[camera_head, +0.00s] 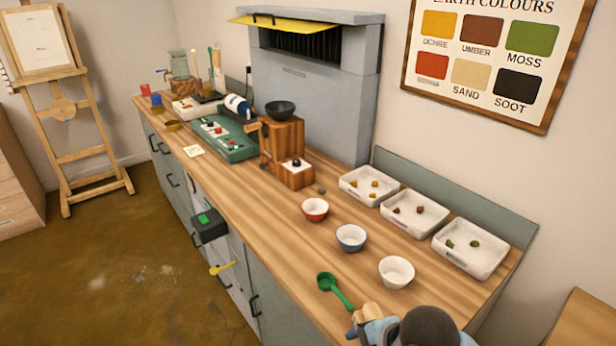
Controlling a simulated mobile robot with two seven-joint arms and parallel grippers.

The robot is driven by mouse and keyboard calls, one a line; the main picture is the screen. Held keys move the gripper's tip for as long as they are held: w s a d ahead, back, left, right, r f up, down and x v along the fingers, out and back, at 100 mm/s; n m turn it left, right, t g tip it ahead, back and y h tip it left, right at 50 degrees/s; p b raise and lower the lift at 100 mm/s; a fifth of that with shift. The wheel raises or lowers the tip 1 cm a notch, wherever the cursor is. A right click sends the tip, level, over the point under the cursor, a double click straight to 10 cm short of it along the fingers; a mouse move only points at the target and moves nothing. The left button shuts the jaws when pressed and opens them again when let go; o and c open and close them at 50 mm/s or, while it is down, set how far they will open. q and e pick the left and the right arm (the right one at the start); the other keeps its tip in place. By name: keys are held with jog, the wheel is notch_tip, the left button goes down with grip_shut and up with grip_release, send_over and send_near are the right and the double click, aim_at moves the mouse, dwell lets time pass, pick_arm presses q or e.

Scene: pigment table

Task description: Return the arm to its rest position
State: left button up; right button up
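Part of my arm, which I take to be the right one, shows at the bottom edge right of centre. The tan and blue-grey end piece, seemingly my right gripper (355,322), is at the counter's front edge. Whether its fingers are open or shut is unclear, and I see nothing clearly held. My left gripper is not in view.
White trays (471,262) with pigment lumps line the back. A wooden mill (283,142) stands further left. A black box (209,225) and a yellow scoop (221,268) are at the cabinet front.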

jog(key=s+d+f+m+t+h, duration=0.1)
jog(key=s+d+f+m+h, duration=0.15)
jog(key=s+d+m, duration=0.65)
jog(key=s+d+f+m+h, duration=0.2)
jog(key=s+d+f+m, duration=0.15)
jog(key=d+m, duration=0.5)
jog(key=w+a+f+m+t+y+p, duration=0.1)
jog(key=w+a+f+t+y+p, duration=0.2)
jog(key=a+t+p, duration=0.4)
jog(key=shift+p+x, duration=0.7)
jog(key=shift+x, duration=0.7)
jog(key=shift+a+r, duration=0.1)
